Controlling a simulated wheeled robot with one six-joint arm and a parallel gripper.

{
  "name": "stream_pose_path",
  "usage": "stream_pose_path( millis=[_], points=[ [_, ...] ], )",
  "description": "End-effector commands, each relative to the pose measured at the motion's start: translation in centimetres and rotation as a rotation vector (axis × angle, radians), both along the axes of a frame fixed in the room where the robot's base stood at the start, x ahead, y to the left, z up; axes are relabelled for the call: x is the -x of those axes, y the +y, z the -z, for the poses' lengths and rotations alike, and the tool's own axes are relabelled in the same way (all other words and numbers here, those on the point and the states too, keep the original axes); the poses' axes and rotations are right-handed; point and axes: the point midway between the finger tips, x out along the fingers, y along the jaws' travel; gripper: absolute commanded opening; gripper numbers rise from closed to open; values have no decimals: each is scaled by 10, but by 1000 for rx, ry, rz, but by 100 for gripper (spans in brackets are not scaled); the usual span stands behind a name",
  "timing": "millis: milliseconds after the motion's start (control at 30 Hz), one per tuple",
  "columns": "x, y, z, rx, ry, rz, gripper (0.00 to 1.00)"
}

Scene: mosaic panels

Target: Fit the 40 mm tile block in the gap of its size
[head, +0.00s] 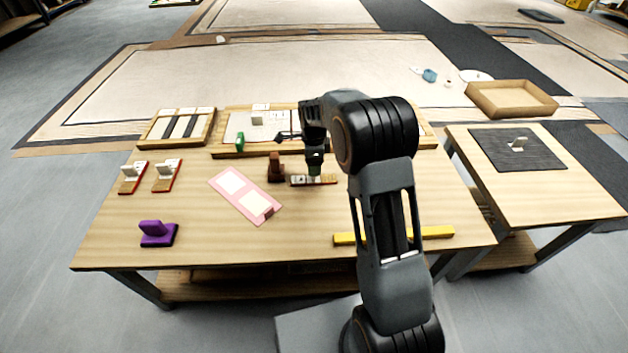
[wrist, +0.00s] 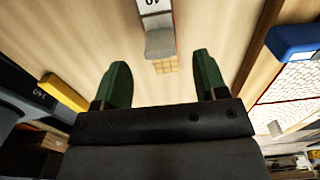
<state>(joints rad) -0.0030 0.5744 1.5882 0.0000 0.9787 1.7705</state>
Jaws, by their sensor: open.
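The 40 mm tile block (wrist: 157,7) lies on the table in the wrist view, its white label reading 40 upside down. It has a grey upright grip (wrist: 160,42) and pale yellow tiles at the near end. In the head view it appears to be the small tiled strip (head: 300,181) under my gripper (head: 315,168), which hides its middle. My gripper's green fingers (wrist: 160,62) are open and empty, with the grip seen between and beyond the tips. The mosaic panel (wrist: 285,85) shows a white grid with red lines; my arm hides part of it in the head view. I cannot make out the gap.
A brown block (head: 275,168) stands just left of the strip. A pink board (head: 228,183), a purple block (head: 157,234) and two red-and-white blocks (head: 131,178) are farther left. A yellow bar (head: 440,232) lies along the front edge. The front middle is clear.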

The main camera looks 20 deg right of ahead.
Motion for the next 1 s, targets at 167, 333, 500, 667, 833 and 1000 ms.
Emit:
stream_pose_path(
  millis=[167,333,500,667,833,1000],
  points=[
    [0,1,28,0,3,0,66],
    [0,1,44,0,0,0,66],
    [0,1,44,0,0,-1,66],
    [0,1,44,0,0,0,55],
    [0,1,44,0,0,0,39],
    [0,1,44,0,0,0,23]
  ],
)
